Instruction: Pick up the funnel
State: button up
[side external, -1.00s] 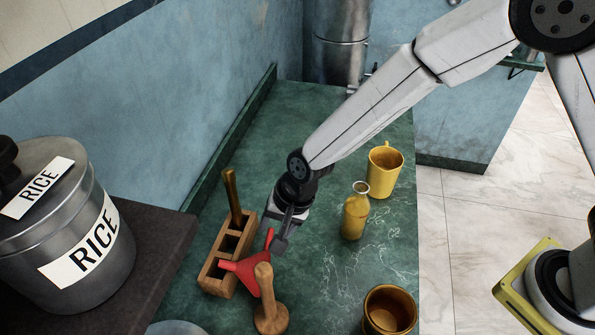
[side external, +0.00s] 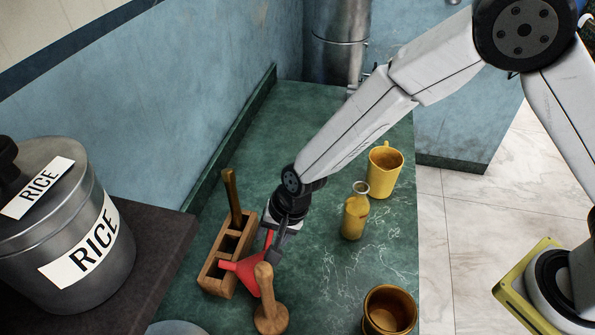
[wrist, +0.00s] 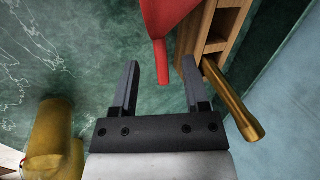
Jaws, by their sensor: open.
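The red funnel (side external: 248,268) is low in the side external view, beside the wooden rack and partly behind the wooden peg stand. It also shows in the wrist view (wrist: 170,18), at the top, with its narrow spout pointing toward my gripper. My gripper (side external: 273,246) is close to the funnel's upper end. In the wrist view my gripper (wrist: 161,64) has its two fingers apart, and the spout end shows between the tips. I cannot tell whether the fingers touch the funnel.
A wooden rack (side external: 216,277) holding a brass-coloured rod (side external: 232,191) stands left of my gripper. The wooden peg stand (side external: 270,319) is in front. A yellow bottle (side external: 355,215), a yellow mug (side external: 385,172) and a brown cup (side external: 389,312) stand to the right. Green counter lies clear between.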

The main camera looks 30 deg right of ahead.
jog(key=shift+x, duration=2.55)
grip_shut()
